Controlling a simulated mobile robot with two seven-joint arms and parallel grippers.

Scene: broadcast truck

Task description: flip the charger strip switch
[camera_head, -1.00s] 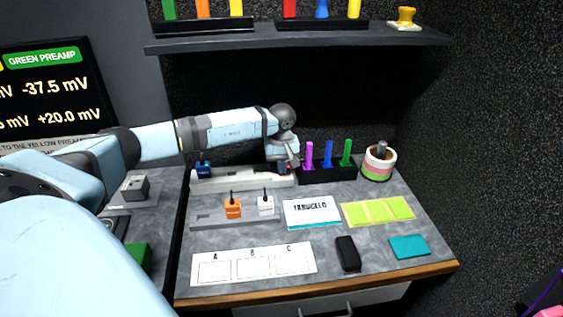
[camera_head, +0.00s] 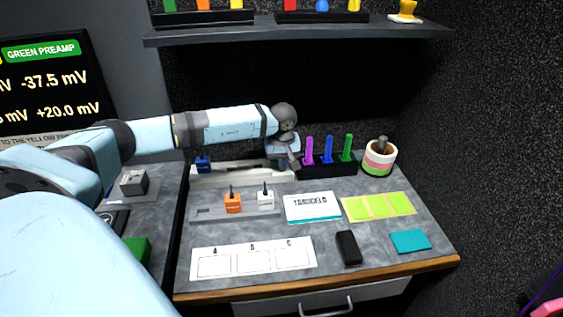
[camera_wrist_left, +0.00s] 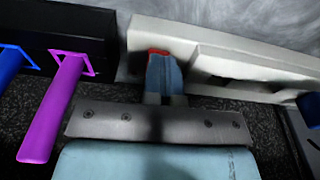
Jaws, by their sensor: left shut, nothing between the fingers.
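The charger strip (camera_head: 235,179) is a long white bar at the back of the worktop. Its right end is partly behind my left gripper in the head view. It also shows in the left wrist view (camera_wrist_left: 240,60). A red piece, apparently the strip's switch (camera_wrist_left: 158,52), shows at the tips of my left gripper (camera_wrist_left: 163,62). The fingers are shut with nothing between them and overlap the red piece; contact and switch position cannot be told. In the head view the left gripper (camera_head: 284,164) points down at the strip's right end.
A black rack with magenta, blue and green pens (camera_head: 328,170) stands just right of the gripper. A blue block (camera_head: 203,164) sits at the strip's left end. A grey tray (camera_head: 210,214) with orange and white items lies in front. A shelf (camera_head: 300,36) hangs above.

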